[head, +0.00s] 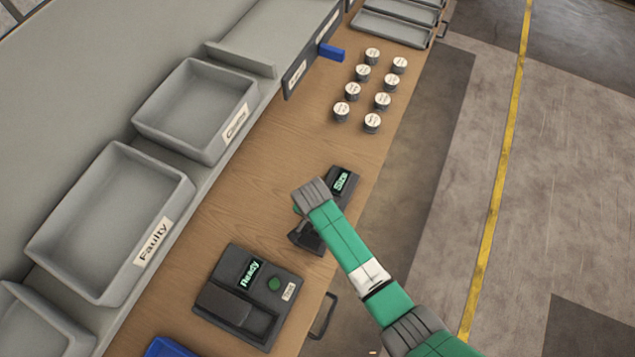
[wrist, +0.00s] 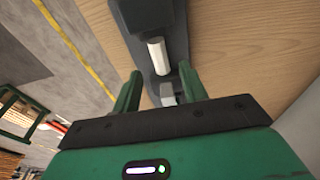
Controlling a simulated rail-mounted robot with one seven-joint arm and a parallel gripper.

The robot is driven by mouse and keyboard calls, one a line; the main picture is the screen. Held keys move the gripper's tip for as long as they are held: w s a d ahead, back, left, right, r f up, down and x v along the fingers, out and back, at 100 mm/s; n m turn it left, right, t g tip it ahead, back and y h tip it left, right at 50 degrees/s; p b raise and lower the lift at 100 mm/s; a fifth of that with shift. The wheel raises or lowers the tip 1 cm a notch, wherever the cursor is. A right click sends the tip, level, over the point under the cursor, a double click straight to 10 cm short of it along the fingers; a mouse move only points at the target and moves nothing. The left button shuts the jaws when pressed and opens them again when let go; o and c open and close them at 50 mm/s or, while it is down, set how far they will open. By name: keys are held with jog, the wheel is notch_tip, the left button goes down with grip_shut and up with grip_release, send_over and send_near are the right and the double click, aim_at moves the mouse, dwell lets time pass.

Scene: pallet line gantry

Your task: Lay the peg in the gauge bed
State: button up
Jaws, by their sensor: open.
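The white peg (wrist: 158,56) shows in the wrist view, lengthwise on the dark gauge (wrist: 180,25); it looks to lie in the bed, though its exact seating is hard to tell. A small grey block (wrist: 168,93) is just below its near end. My gripper (wrist: 157,88) is open, with its green fingers on either side of the gauge and short of the peg, not touching it. In the head view the gauge (head: 342,182) has a screen reading "Size". My arm covers its middle there, hiding the peg and my fingers.
A dark unit reading "Ready" (head: 280,268) stands nearer on the bench. Several round capped pieces (head: 353,91) stand further along. Grey bins, one labelled "Faulty" (head: 165,225), line the left. A blue tray (head: 168,347) shows at the bottom. Bare wood (head: 265,160) lies left of the gauge.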

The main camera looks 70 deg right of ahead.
notch_tip(320, 180, up, 7)
jog(key=a, duration=0.1)
jog(key=shift+p, duration=0.3)
